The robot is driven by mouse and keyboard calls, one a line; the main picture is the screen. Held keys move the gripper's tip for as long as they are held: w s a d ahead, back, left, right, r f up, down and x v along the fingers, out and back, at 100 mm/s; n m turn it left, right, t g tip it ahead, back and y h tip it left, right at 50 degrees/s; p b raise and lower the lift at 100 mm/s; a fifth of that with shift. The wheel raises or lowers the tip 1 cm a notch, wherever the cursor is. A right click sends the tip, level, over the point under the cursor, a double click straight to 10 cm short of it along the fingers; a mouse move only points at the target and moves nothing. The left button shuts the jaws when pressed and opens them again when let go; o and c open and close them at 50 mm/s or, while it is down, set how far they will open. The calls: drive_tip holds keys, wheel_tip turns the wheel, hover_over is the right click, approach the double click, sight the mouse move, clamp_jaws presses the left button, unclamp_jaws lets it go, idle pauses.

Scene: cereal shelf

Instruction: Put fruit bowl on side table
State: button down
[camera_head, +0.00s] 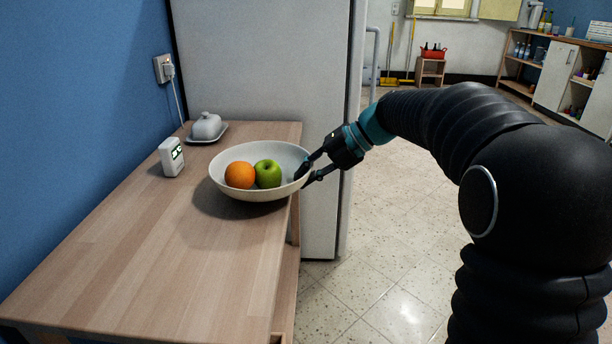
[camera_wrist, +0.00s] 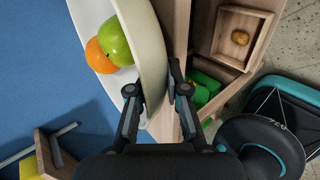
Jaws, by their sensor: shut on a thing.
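The fruit bowl (camera_head: 262,190) is white and wide, with an orange (camera_head: 239,175) and a green apple (camera_head: 268,173) inside. My gripper (camera_head: 306,177) is shut on its right rim, one finger inside and one outside. In the wrist view the bowl wall (camera_wrist: 152,65) runs between the fingers (camera_wrist: 152,82). The bowl is nearly level over the right edge of the wooden side table (camera_head: 150,250), its right side reaching past the edge. A shadow lies on the top below it. Whether its base touches the wood I cannot tell.
A white butter dish (camera_head: 207,128) and a small white device (camera_head: 171,157) stand at the table's back left. A grey fridge (camera_head: 265,65) stands behind. The table's front is clear. The wrist view shows an open wooden compartment (camera_wrist: 262,22) and green things (camera_wrist: 207,82) below.

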drive_tip(key=shift+r, duration=0.1)
drive_tip(key=c, duration=1.1)
unclamp_jaws()
drive_tip(key=shift+c, duration=0.2)
drive_tip(key=shift+d+r, duration=0.25)
drive_tip(key=shift+d, duration=0.1)
drive_tip(key=p+v, duration=0.2)
drive_tip(key=v, duration=0.9)
